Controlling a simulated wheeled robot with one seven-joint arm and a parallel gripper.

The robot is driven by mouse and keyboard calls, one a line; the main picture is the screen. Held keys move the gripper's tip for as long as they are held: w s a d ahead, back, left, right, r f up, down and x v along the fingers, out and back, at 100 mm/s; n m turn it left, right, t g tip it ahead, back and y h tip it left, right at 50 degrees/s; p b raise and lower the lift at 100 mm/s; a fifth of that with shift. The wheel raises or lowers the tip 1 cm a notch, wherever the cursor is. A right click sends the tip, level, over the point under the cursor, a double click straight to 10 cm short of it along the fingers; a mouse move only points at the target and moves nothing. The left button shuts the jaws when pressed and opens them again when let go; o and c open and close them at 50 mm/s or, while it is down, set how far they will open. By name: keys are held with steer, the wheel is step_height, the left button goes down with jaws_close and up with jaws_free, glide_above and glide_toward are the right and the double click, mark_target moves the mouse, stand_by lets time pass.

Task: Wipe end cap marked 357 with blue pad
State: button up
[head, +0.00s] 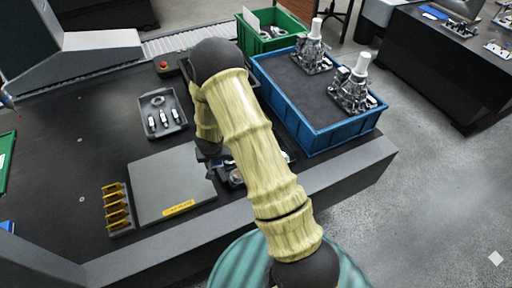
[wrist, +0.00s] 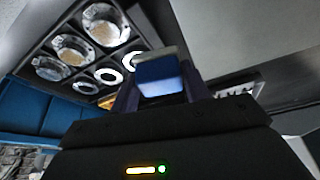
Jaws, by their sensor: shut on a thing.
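In the wrist view my gripper (wrist: 160,92) is shut on the blue pad (wrist: 158,77), a block with a pale top layer. Beyond it is a dark compartment tray (wrist: 88,44) with several round metal parts that look like end caps. Larger ones include a top one (wrist: 105,24), a middle one (wrist: 72,50) and a lower left one (wrist: 51,69); smaller bright rings sit beside them. No number is readable, so I cannot tell which is marked 357. The pad appears apart from the larger caps and overlaps one small ring in view. In the head view my arm hides most of the gripper and tray.
A blue bin (head: 318,133) holding metal assemblies stands right of my arm. A grey plate (head: 165,185), a yellow rack (head: 116,207) and a small grey tray (head: 160,132) lie to the left. A green crate (head: 288,45) is behind. The dark table's left part is mostly clear.

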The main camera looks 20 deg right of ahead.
steer(key=s+d+m+h, duration=0.1)
steer(key=d+m, duration=0.2)
steer(key=d, duration=0.4)
steer(key=s+d+m+g+h+p, duration=0.1)
steer(key=d+m, duration=0.2)
steer(key=d, duration=0.5)
steer(key=shift+s+d, duration=0.2)
steer(key=shift+s, duration=0.15)
